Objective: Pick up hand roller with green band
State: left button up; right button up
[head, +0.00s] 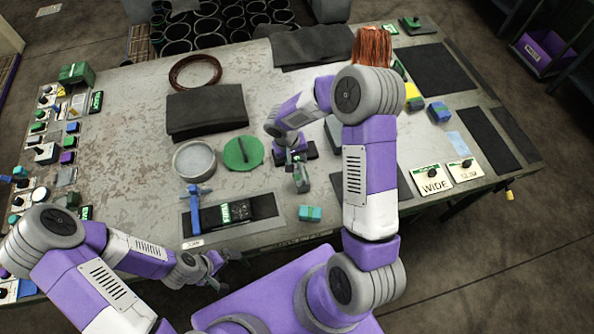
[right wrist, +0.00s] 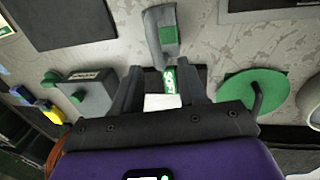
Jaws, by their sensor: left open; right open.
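The hand roller with green band (right wrist: 155,28) is a grey piece with a green patch on its side. In the right wrist view it lies just beyond my right fingertips (right wrist: 162,74), not between them. In the head view a small grey piece that looks like this roller (head: 301,180) sits mid-table in front of my right gripper (head: 290,157). My right gripper is open, low over the table. A green-and-white "SOFT" label (right wrist: 171,84) shows between its fingers. My left gripper (head: 226,273) is open and empty near the table's front edge.
A green disc with a dark handle (head: 236,153) and a round grey pan (head: 194,160) stand left of my right gripper. A teal block (head: 310,213) lies near the front edge. A grey block with a green knob (right wrist: 85,92) is at left in the wrist view.

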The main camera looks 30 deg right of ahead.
aim_at(301, 168)
jog(key=f, duration=0.2)
jog(key=d+f, duration=0.1)
jog(key=f, duration=0.1)
jog(key=s+f, duration=0.1)
jog(key=f, duration=0.1)
jog(key=shift+s+d, duration=0.1)
jog(key=shift+d, duration=0.1)
jog(key=shift+c, duration=0.4)
grip_shut()
